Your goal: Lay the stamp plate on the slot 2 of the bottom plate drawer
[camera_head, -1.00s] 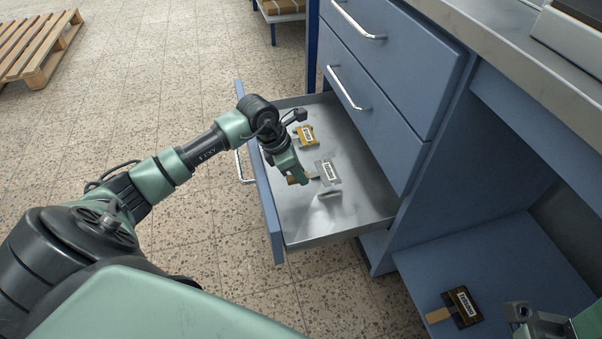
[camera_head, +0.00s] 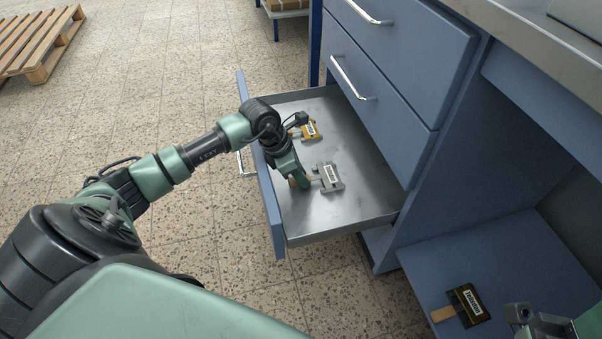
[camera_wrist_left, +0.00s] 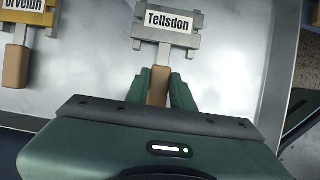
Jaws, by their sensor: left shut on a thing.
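A grey stamp plate labelled "Tellsdon" (camera_head: 329,178) is in the open bottom drawer (camera_head: 345,228); in the left wrist view the plate (camera_wrist_left: 167,24) shows its wooden handle between my fingers. My left gripper (camera_head: 301,182) is shut on that handle; it also shows in the left wrist view (camera_wrist_left: 158,88). The plate is at or just above the drawer floor; I cannot tell whether it touches. My right gripper (camera_head: 520,316) is at the lower right edge, cut off by the frame, and its jaws cannot be read.
A yellow stamp plate (camera_head: 309,129) lies further back in the drawer. Another dark and gold plate with a wooden handle (camera_head: 465,304) lies on the blue lower shelf (camera_head: 440,268). Closed drawers (camera_head: 385,90) stand above the open one. The drawer's near part is clear.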

